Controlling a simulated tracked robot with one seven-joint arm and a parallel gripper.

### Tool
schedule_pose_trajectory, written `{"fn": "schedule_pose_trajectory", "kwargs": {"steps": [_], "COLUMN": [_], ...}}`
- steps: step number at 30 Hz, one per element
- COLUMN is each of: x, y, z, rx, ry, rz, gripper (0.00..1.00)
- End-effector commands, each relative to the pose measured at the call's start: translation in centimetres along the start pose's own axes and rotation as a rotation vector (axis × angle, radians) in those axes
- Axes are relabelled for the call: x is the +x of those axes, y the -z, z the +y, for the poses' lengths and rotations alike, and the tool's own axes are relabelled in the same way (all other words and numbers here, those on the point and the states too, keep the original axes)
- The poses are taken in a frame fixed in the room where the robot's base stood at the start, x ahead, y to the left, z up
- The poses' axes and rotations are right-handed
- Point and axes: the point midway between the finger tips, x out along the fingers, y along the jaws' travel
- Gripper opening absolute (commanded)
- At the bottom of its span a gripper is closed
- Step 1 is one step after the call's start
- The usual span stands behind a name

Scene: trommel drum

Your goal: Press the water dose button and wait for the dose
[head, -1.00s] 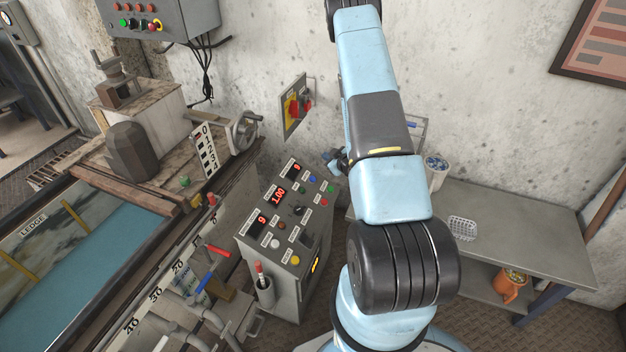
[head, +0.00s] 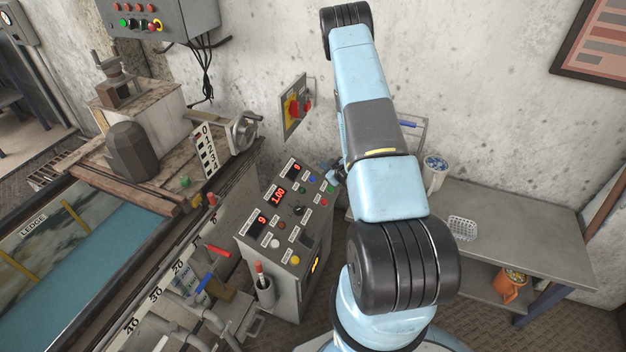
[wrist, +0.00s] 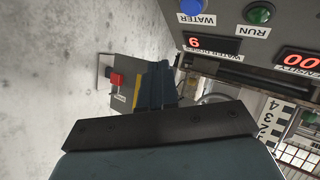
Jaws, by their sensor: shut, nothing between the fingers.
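The blue button labelled WATER (wrist: 190,7) is cut by the top edge of the wrist view. It also shows on the sloped top of the grey control console (head: 313,179) in the head view. My gripper (wrist: 157,75) is shut and empty. In the wrist view its fingers are left of and below the WATER button, with a gap between them in the picture. In the head view the gripper (head: 334,174) is mostly behind my arm, just right of the console's far end. A lit red water doses display (wrist: 212,43) is near the button.
A green RUN button (wrist: 260,14) is close beside the WATER button. A red and yellow switch (head: 292,109) is on the wall behind the console. A grey bench (head: 525,228) with a wire basket (head: 462,228) stands at right.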

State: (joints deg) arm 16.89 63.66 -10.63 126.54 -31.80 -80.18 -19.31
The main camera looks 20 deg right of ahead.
Motion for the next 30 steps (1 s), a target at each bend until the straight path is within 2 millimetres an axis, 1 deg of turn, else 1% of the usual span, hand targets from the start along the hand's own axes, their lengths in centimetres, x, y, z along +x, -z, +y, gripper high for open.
{"fn": "schedule_pose_trajectory", "kwargs": {"steps": [6,15,21,30], "x": [1.9,3.8,4.2,4.2], "y": [-1.4,-2.7,-3.1,-3.0], "z": [-1.4,-2.8,-3.0,-3.1], "rx": [0.0,-0.001,-0.001,0.0], "ry": [0.001,0.0,-0.001,-0.001], "rz": [0.0,0.0,0.0,0.0], "gripper": [0.0,0.0,0.0,0.0]}}
